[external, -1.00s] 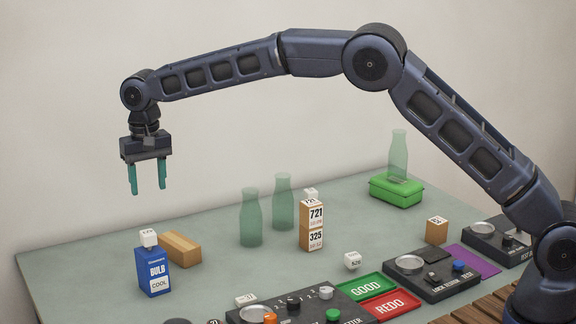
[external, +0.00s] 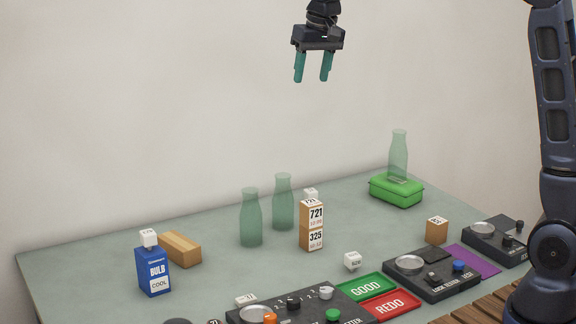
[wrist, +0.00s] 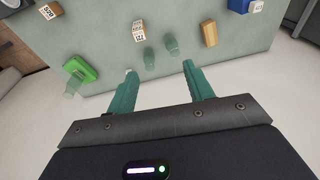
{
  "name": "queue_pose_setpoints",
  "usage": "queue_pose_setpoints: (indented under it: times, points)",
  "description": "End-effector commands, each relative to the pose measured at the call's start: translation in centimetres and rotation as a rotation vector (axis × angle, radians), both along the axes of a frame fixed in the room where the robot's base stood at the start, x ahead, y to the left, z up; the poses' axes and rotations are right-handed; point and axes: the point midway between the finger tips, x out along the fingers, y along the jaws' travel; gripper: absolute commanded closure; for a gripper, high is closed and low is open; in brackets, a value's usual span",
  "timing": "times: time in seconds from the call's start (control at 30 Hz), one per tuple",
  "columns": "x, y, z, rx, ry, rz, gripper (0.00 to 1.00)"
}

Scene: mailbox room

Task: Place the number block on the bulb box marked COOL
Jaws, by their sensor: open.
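A white number block (external: 148,238) sits on top of the blue bulb box marked COOL (external: 154,272), at the left of the table. The block also shows at the upper right of the wrist view (wrist: 257,6), beside the blue box (wrist: 239,5). My gripper (external: 313,78) is open and empty, high above the back of the table and well to the right of the box. In the wrist view its two fingers (wrist: 160,80) are spread apart with nothing between them.
Two green glass bottles (external: 251,220) stand beside a number-labelled wooden block stack (external: 312,238). A wooden block (external: 180,249) lies behind the blue box. A green case (external: 396,191) carries another bottle. Control panels and the GOOD (external: 366,287) and REDO trays line the front.

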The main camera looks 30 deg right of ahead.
Motion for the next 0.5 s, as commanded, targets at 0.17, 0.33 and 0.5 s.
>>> queue_pose_setpoints:
  times: [0.17,0.33,0.5]
  points:
    - [-4.6,-6.0,1.5,0.002,-0.038,-0.005,0.48]
    - [-9.3,-10.9,1.9,-0.001,-0.073,-0.006,0.48]
    - [-14.3,-15.1,1.5,-0.010,-0.108,-0.005,0.48]
